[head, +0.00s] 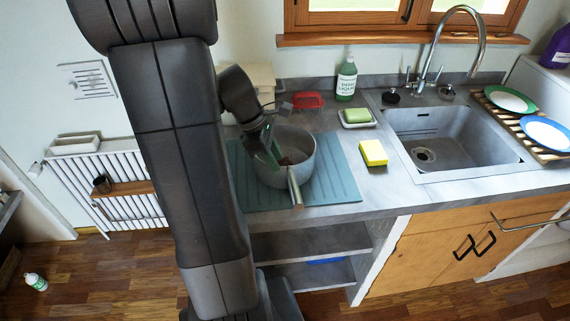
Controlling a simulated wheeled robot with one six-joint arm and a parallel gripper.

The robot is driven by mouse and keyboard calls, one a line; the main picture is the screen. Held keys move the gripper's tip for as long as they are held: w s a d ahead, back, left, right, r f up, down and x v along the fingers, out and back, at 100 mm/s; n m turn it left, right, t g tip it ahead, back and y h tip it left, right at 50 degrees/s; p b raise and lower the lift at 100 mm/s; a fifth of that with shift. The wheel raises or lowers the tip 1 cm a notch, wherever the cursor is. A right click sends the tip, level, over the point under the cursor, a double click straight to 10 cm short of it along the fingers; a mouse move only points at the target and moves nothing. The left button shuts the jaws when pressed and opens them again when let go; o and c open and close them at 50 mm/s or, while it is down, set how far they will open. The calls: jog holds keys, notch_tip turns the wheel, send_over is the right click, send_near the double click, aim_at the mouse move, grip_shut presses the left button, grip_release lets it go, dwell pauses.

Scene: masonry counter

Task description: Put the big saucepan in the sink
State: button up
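The big saucepan (308,172) is grey metal and stands upright on a blue-green ribbed mat (343,189) on the counter. Its handle (294,186) points toward the counter's front edge. Something small and brownish shows inside it, too small to name. My gripper (274,158) is at the pan's left side, over its rim and opening. Its fingers are small and partly dark here, so I cannot tell whether they are open or touching the pan. The sink (448,153) is a grey metal basin to the right, and it looks empty.
A yellow sponge (373,153) and a soap dish with a green block (357,117) lie between pan and sink. A soap bottle (346,79) and red dish (307,100) stand behind. A curved tap (480,30) rises behind the sink. A rack with plates (510,99) is at right.

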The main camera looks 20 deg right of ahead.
send_over(282, 188)
jog(key=shift+f, duration=2.65)
grip_shut()
